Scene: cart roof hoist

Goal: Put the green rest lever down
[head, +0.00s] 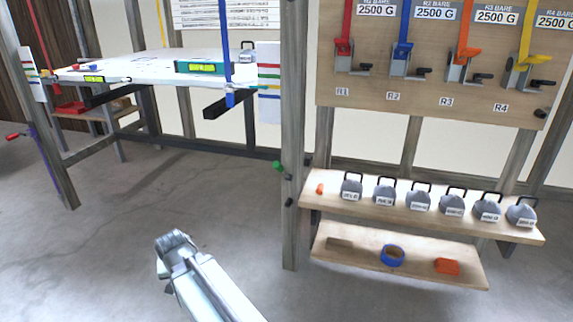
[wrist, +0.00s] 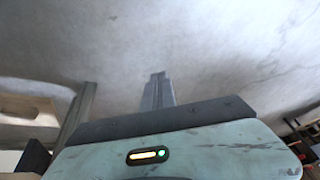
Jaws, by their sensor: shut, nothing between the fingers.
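The green rest lever (head: 278,166) is a small lever with a green end on the grey wooden post (head: 291,120) in the middle of the head view. Its green end sticks out to the left of the post and sits higher than its dark pivot end. My gripper (head: 172,240) is below and to the left of it, well apart, over the bare floor. In the wrist view my gripper (wrist: 157,88) shows its narrow fingers together with nothing between them. The lever cannot be made out in the wrist view.
A white roof panel (head: 150,66) with a green level (head: 203,67) lies on a frame at the back left. On the right are a board (head: 430,95) with four coloured straps and a shelf (head: 330,200) with several grey weights. The floor between is clear.

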